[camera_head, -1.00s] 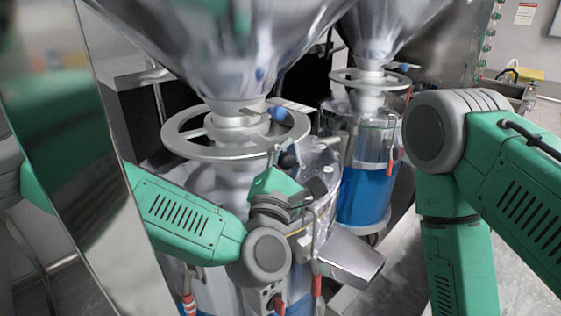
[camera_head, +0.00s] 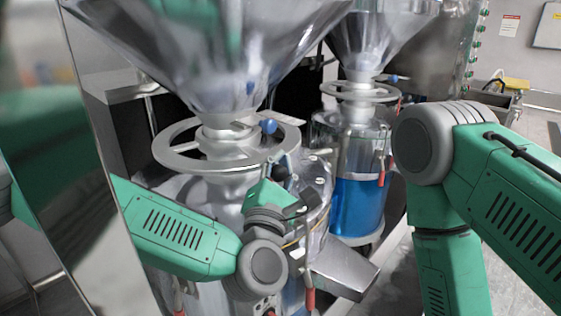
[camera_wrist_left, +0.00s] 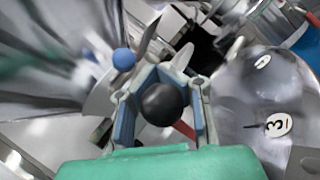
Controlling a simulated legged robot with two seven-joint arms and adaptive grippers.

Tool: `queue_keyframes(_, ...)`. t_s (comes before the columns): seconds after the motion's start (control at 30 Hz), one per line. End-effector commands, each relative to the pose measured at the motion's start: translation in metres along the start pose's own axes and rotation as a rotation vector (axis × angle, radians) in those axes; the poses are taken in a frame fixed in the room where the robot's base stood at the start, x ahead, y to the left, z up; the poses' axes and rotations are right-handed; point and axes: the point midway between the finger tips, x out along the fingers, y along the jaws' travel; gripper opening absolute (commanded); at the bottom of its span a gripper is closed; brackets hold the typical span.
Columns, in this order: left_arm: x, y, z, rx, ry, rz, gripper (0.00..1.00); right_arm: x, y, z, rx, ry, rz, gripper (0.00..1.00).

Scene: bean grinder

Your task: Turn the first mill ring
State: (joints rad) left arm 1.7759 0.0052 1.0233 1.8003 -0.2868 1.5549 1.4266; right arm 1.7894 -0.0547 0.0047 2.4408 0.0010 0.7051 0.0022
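The first mill ring (camera_head: 170,157) is a grey metal handwheel around the neck under the large near funnel. A blue ball knob (camera_head: 268,126) stands at its right side; it also shows in the left wrist view (camera_wrist_left: 123,60). My left gripper (camera_head: 281,170) is just below and right of this knob, by the ring's front right edge. In the left wrist view its fingers (camera_wrist_left: 160,80) are apart on either side of a black ball (camera_wrist_left: 162,104), with the blue knob outside them. My right arm is at the right, but its gripper is out of frame.
A second mill with a smaller ring (camera_head: 385,93) and a blue-filled vessel (camera_head: 357,205) stands behind to the right. A metal chute (camera_head: 342,268) juts from the near mill. A shiny upright panel (camera_head: 95,200) is close on the left.

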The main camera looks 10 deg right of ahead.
Motion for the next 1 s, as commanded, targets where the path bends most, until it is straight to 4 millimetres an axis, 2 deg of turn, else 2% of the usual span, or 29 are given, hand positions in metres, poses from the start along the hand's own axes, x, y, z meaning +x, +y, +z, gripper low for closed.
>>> queue_keyframes(0.03,-0.0076,-0.0128,-0.0110,0.000,0.022,-0.034,0.00,0.0012,0.0000,0.0000,0.000,0.000,0.000,0.40)
queue_keyframes(0.33,-0.0076,-0.0129,-0.0110,0.001,0.022,-0.034,0.00,0.0012,0.0000,0.0001,0.000,0.000,0.000,0.40)
queue_keyframes(0.47,-0.0073,-0.0124,-0.0112,0.002,0.022,-0.033,0.46,0.0012,0.0000,0.0001,0.000,0.000,0.000,0.40)
queue_keyframes(0.5,-0.0070,-0.0118,-0.0113,0.002,0.022,-0.032,0.47,0.0012,0.0000,0.0001,0.000,0.000,0.000,0.40)
queue_keyframes(1.0,-0.0062,-0.0054,-0.0077,0.003,0.017,-0.017,0.47,0.0004,0.0000,0.0001,0.000,0.000,0.000,0.40)
